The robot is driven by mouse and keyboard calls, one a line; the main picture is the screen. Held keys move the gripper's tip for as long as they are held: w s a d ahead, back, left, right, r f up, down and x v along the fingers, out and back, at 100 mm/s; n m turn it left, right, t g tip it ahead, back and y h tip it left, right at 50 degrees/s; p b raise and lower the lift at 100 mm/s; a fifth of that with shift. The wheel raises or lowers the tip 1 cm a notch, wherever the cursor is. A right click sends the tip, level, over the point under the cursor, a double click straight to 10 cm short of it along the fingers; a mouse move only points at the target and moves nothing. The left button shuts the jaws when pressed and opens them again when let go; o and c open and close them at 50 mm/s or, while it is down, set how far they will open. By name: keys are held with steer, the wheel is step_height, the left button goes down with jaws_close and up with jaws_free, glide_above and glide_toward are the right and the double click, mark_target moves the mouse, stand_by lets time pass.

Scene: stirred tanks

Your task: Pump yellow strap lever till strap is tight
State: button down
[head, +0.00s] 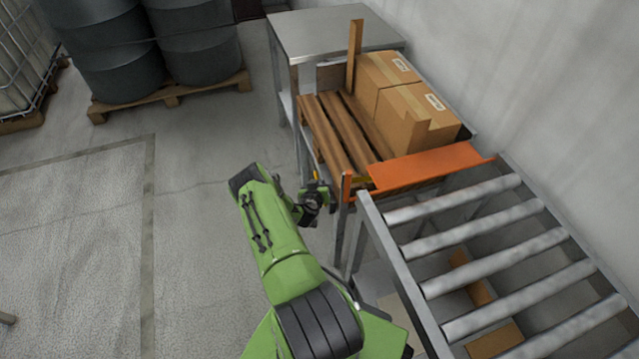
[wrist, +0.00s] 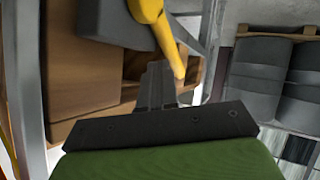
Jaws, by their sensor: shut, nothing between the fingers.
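The yellow lever (wrist: 166,42) runs down from the top edge of the wrist view, thick at the top and thinner toward its lower end. My gripper (wrist: 157,70) is shut and empty, with its dark fingers just left of the lever's lower end. I cannot tell whether they touch it. In the head view my gripper (head: 318,194) is beside the left end of the orange plate (head: 425,167), where a small yellow piece (head: 361,180) shows. I cannot make out the strap or how tight it is.
Cardboard boxes (head: 415,112) stand on a wooden pallet (head: 335,130) behind the orange plate. A roller conveyor (head: 490,245) is at the right, and a grey metal table (head: 330,35) is behind. Dark drums (head: 200,45) stand at the back left. Open floor (head: 100,240) lies at the left.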

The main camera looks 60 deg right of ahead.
steer(key=shift+s+a+r+p, duration=0.2)
steer(key=shift+r+p, duration=0.1)
steer(key=shift+r, duration=0.15)
steer(key=shift+r, duration=0.1)
steer(key=shift+s+a+r+p, duration=0.2)
steer(key=shift+r+p, duration=0.45)
steer(key=shift+s+a+r+p, duration=0.2)
steer(key=shift+r+p, duration=0.4)
steer(key=shift+s+a+r+p, duration=0.25)
steer(key=shift+r+p, duration=0.2)
steer(key=shift+s+a+r+p, duration=0.2)
steer(key=shift+a+r+p, duration=0.05)
steer(key=shift+r+p, duration=0.15)
